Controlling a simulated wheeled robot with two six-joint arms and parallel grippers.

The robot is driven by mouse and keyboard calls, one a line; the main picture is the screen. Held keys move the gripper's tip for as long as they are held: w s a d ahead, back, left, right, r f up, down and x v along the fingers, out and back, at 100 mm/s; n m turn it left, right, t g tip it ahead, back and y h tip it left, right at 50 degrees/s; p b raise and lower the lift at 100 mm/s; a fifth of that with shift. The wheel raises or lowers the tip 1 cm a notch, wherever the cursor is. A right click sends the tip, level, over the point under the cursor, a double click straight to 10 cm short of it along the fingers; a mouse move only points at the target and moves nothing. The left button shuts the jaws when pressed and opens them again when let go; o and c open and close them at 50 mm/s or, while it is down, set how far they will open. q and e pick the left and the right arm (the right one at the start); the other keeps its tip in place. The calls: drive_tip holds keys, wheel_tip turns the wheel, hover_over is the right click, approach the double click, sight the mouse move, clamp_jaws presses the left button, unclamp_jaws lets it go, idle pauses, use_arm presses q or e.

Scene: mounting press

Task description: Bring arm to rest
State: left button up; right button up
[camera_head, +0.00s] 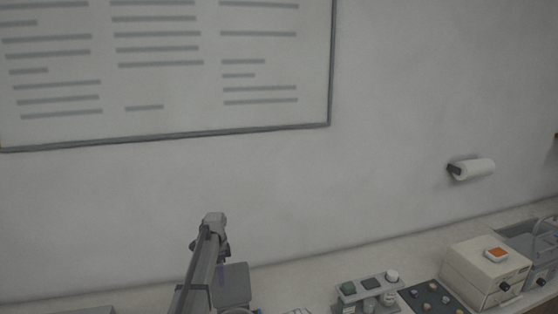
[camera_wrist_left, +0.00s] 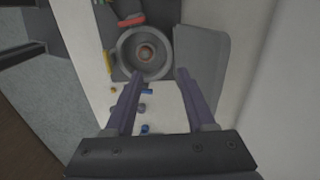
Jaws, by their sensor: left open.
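My left arm rises at the bottom middle of the head view. In the wrist view my left gripper (camera_wrist_left: 158,78) is open, with its two purple fingers spread and nothing between them. Beyond the fingertips is the mounting press, whose round grey chamber (camera_wrist_left: 124,53) has a brownish disc at its centre. A flat grey lid-like plate (camera_wrist_left: 210,50) stands to the right of the chamber. This plate (camera_head: 233,288) also shows beside my arm in the head view. The fingers appear apart from the press. My right gripper is in neither view.
A rack with small jars (camera_head: 368,290), a dark tray (camera_head: 415,296) with several small round pieces and a cream box (camera_head: 478,272) with an orange-topped button stand on the bench to the right. A paper roll (camera_head: 474,169) hangs on the wall. The air above the bench is clear.

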use_arm(q)
drive_tip(key=s+d+f+n+b, duration=0.3)
drive_tip(key=s+d+f+b, duration=0.1)
drive_tip(key=s, duration=0.8)
drive_tip(key=s+d+f+n+b, duration=0.4)
drive_tip(key=s+d+f+b, duration=0.1)
drive_tip(key=s, duration=0.8)
drive_tip(key=s+d+f+n+y+b, duration=0.1)
drive_tip(key=s+d+f+n+b, duration=0.2)
drive_tip(key=s, duration=0.9)
wheel_tip(320, 180, down, 2)
drive_tip(key=d+b, duration=0.2)
drive_tip(key=shift+s+d+f+n, duration=0.15)
drive_tip(key=shift+s+d+n, duration=0.15)
drive_tip(key=shift+s+d, duration=0.1)
